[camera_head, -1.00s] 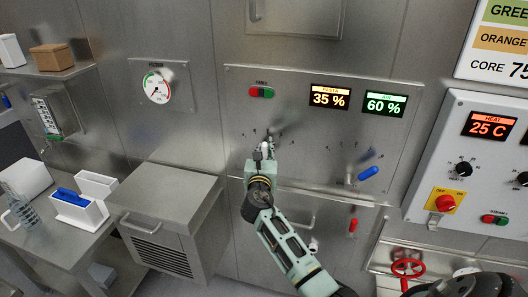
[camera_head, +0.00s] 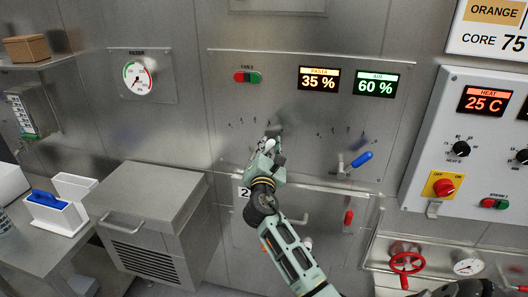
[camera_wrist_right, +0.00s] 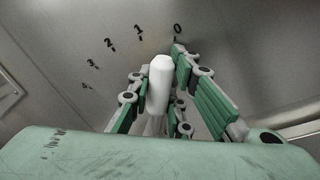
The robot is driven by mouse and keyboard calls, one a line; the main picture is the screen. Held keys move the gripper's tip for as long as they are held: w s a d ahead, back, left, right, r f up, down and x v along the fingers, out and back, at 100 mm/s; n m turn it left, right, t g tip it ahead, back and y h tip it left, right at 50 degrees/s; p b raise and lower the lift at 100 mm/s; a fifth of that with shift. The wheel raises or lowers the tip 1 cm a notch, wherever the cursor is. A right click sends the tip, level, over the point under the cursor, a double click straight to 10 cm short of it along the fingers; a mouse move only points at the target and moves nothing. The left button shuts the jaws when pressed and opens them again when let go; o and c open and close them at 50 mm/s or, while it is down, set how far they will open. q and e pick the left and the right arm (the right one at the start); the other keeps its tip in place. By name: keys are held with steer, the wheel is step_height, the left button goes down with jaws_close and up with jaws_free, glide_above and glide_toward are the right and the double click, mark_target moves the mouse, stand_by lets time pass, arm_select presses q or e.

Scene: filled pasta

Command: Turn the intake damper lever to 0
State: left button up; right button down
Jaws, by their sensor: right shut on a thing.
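The intake damper lever with a white handle (camera_wrist_right: 158,85) is between the fingers of my right gripper (camera_wrist_right: 155,90) in the right wrist view. The gripper is shut on it. Above it is a scale on the steel panel with marks from 4 at the left to 0 at the right. The handle's tip lies below the gap between the 1 (camera_wrist_right: 140,32) and the 0 (camera_wrist_right: 178,29). In the head view my right gripper (camera_head: 270,146) is at the panel (camera_head: 300,115) and hides most of the lever. My left gripper is not in view.
A lever with a blue handle (camera_head: 362,159) stands to the right on the same panel. A red handle (camera_head: 348,217) is below it. A steel cabinet (camera_head: 150,205) juts out at the left. A control box (camera_head: 475,145) and red valve wheel (camera_head: 407,262) are at the right.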

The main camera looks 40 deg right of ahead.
steer(key=shift+s+f+m, duration=0.1)
steer(key=shift+f+m, duration=0.2)
steer(key=shift+f, duration=0.05)
steer(key=c, duration=2)
jaws_free()
steer(key=o, duration=0.4)
steer(key=shift+s+d+r, duration=0.1)
steer(key=shift+r, duration=0.05)
steer(key=v, duration=1.2)
